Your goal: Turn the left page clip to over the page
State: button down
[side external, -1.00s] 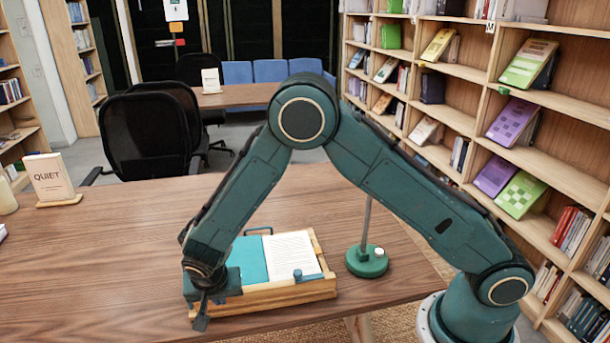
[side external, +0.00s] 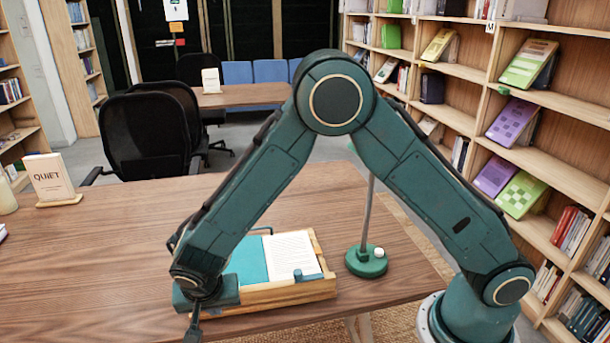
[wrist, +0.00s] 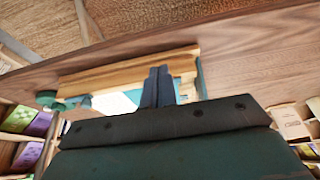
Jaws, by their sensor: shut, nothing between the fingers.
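A wooden book stand (side external: 290,292) on the table holds an open book with a teal left side (side external: 250,262) and a white printed right page (side external: 291,254). A blue-grey clip (side external: 298,274) stands at the lower edge of the right page. The left page clip cannot be made out; my arm covers the stand's left front corner in the side view. My gripper (side external: 192,333) is just left of and in front of that corner, pointing down. In the wrist view its fingers (wrist: 158,72) are together and empty, overlapping the stand's wooden front (wrist: 120,76).
A green lamp base (side external: 366,262) with a thin post stands just right of the book stand. A QUIET sign (side external: 51,180) stands at the table's far left. The table (side external: 110,265) left of the stand is clear. Its front edge runs close to the gripper.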

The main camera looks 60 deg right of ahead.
jog(key=v, duration=0.5)
jog(key=shift+a+r, duration=0.1)
jog(key=shift+r, duration=0.2)
jog(key=c, duration=1.3)
grip_release()
jog(key=shift+w+r, duration=0.1)
jog(key=shift+w, duration=0.05)
jog(key=shift+o, duration=0.2)
jog(key=w+d+r+n+g+y, duration=0.3)
jog(key=w+d+r+n, duration=0.2)
jog(key=d+n, duration=0.3)
jog(key=d+r, duration=0.1)
jog(key=d, duration=0.2)
jog(key=shift+w, duration=0.2)
notch_tip(320, 180, down, 14)
jog(key=shift+r, duration=0.1)
grip_shut()
